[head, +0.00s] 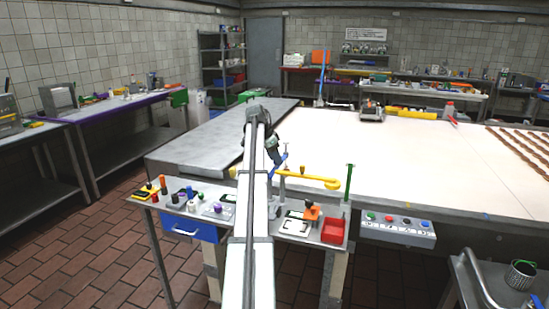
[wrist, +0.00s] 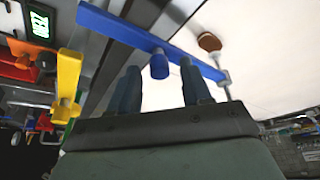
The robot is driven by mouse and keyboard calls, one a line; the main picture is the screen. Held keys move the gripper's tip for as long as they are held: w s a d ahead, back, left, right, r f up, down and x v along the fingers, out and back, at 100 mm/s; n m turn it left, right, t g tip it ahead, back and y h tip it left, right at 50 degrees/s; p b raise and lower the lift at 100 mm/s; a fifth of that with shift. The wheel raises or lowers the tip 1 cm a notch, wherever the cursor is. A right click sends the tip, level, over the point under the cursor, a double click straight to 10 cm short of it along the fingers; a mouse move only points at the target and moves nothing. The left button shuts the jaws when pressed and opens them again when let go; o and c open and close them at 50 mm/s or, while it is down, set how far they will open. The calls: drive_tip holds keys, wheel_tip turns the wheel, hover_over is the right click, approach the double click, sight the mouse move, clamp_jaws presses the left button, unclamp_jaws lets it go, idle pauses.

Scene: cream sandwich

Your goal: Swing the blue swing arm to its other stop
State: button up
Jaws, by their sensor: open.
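In the head view the blue swing arm (head: 281,161) is a small blue piece, partly hidden by my gripper (head: 277,163).
A yellow arm (head: 310,178) on a post and a green post (head: 349,185) stand to the right. A red bin (head: 334,230) and a grey button box (head: 398,230) are in front. The large white tabletop (head: 420,165) beyond is mostly clear.

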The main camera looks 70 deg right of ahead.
drive_tip(key=shift+c, duration=0.2)
clamp_jaws()
idle(0.4)
